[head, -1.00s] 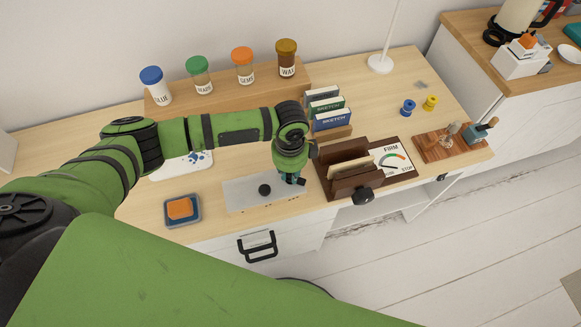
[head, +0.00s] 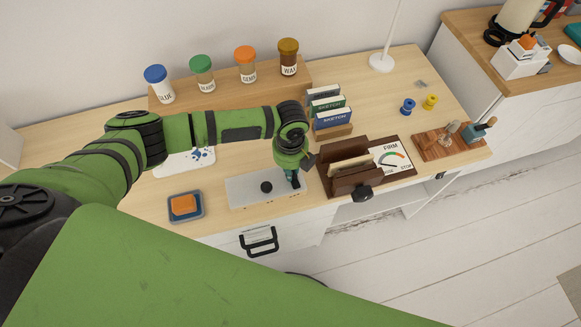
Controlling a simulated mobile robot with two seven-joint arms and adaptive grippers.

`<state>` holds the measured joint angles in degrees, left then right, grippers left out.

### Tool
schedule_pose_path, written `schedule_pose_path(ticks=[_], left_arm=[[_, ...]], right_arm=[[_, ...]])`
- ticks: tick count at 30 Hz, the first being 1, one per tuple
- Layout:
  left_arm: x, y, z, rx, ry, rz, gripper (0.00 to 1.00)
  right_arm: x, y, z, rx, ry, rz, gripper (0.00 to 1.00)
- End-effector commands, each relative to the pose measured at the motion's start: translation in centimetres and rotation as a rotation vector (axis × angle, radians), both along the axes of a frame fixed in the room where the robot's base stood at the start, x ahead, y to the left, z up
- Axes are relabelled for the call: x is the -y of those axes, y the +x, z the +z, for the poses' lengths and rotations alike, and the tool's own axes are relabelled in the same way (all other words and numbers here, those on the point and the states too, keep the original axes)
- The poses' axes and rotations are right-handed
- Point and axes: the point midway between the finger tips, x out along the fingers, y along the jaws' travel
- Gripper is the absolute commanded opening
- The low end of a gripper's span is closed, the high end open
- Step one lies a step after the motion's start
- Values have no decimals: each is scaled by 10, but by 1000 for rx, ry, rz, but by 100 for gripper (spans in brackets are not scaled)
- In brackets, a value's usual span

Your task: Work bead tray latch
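A flat grey box with a black round knob, apparently the bead tray (head: 245,193), sits near the front edge of the desk. Its black knob (head: 266,187) stands on the top, left of my gripper. My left gripper (head: 294,183) points down over the right end of the grey box. Its fingertips are small and dark here, close to the top face; I cannot tell whether they touch it. A latch cannot be made out; the gripper may cover it. My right gripper is not in view.
A brown wooden holder with a dark knob (head: 362,193) stands close to the right of the gripper. A blue dish (head: 199,209) with an orange block (head: 183,205) is at left. Sketch books (head: 331,118) and lidded jars (head: 203,75) stand behind.

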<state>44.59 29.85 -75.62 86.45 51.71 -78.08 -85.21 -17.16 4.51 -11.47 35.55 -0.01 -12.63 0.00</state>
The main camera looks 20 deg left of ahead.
Motion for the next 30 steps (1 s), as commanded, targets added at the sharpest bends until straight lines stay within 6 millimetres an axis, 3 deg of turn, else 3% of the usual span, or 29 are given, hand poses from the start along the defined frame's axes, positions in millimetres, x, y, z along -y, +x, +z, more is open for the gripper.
schedule_pose_path(ticks=[9, 23, 24, 25, 26, 30], left_arm=[[0, 1, 1, 2, -1, -95, 0], [0, 1, 1, 2, -1, -107, 0], [0, 1, 1, 2, -1, -107, 27], [0, 1, 1, 2, -1, -107, 39], [0, 1, 1, 2, -1, -106, 44], [0, 1, 1, 2, -1, -105, 44]], right_arm=[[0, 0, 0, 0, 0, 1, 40], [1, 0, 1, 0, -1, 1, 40], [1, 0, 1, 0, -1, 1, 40], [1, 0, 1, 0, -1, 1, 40], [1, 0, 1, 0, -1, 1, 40], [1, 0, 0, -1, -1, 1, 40]])
